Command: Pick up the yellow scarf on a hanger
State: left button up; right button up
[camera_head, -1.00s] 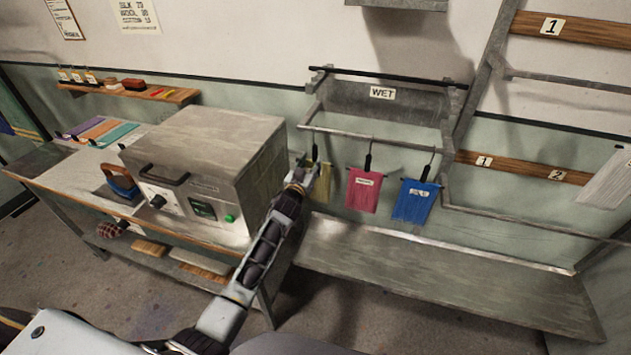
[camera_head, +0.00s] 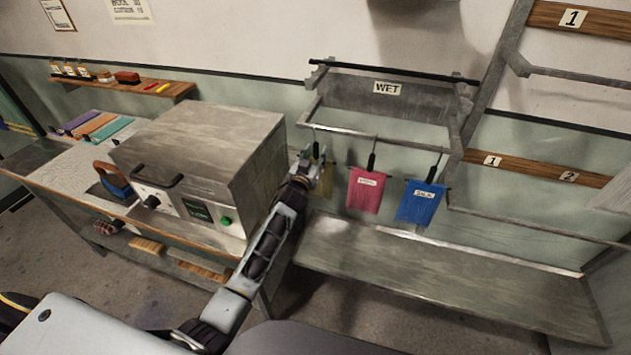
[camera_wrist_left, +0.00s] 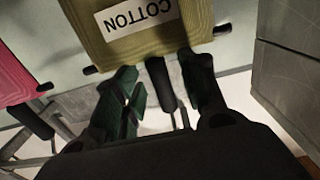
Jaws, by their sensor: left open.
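The yellow scarf (camera_wrist_left: 192,32) fills the top of the left wrist view, with a white COTTON label that appears upside down. Its black hanger stem (camera_wrist_left: 160,85) runs between the two fingers of my left gripper (camera_wrist_left: 160,72). The fingers are open, one on each side of the stem, with a visible gap on both sides. In the head view my left gripper (camera_head: 316,166) is at the scarf hanging leftmost under the WET rack (camera_head: 345,131) and hides most of it. My right gripper is not in view.
A pink scarf (camera_head: 366,192) and a blue scarf (camera_head: 419,203) hang to the right on the same rail. A grey box-shaped machine (camera_head: 210,135) on the bench stands close to the left of my gripper. A metal trough (camera_head: 430,275) lies below.

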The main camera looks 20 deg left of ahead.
aim_at(315, 147)
pick_arm(q)
jog(key=shift+c, duration=1.1)
grip_shut()
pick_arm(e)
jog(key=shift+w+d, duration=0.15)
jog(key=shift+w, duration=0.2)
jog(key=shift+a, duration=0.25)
pick_arm(q)
jog(key=shift+r, duration=0.15)
jog(key=shift+w+r, duration=0.1)
jog(key=shift+r, duration=1.5)
jog(key=shift+s+b, duration=0.4)
jog(key=shift+s, duration=0.5)
jog(key=s+b, duration=0.2)
jog(key=s, duration=1.4)
jog(key=shift+a+b, duration=0.3)
jog(key=shift+a, duration=0.05)
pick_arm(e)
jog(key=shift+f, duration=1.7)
pick_arm(q)
jog(key=shift+s+r, duration=0.1)
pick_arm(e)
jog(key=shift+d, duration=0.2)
